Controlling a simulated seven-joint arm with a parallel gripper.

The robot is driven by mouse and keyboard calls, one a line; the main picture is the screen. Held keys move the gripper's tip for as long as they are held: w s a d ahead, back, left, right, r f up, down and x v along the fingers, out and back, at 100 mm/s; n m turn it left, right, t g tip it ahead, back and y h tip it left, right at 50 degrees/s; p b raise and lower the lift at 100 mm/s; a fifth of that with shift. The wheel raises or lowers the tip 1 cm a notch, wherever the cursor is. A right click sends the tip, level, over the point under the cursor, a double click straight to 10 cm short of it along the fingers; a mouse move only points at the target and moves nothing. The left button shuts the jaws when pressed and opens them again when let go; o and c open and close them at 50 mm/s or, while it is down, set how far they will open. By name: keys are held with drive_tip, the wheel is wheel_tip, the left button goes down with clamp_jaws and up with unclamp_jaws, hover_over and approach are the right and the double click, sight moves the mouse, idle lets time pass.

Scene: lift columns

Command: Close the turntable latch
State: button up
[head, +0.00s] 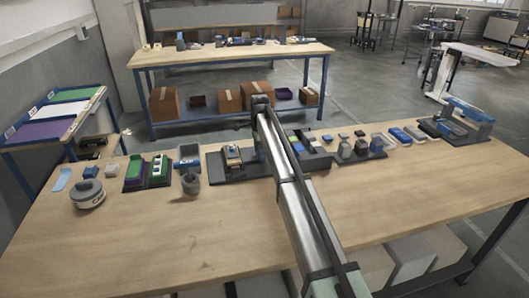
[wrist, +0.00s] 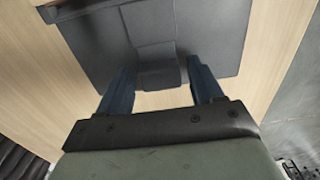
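My gripper (wrist: 161,68) is open, with two dark blue fingers set apart. Between and beyond the fingertips is a short dark grey tab (wrist: 158,73) that sticks out from a wide dark grey plate (wrist: 208,32). No contact between fingers and tab is clear. I cannot tell whether this tab is the turntable latch or whether it is open. In the head view my arm reaches over the bench towards its far edge, and the gripper's fingers do not show clearly there.
The wooden bench (head: 180,240) is clear at the front.

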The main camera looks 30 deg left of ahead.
drive_tip(key=shift+r, duration=0.1)
drive_tip(key=shift+r, duration=3.45)
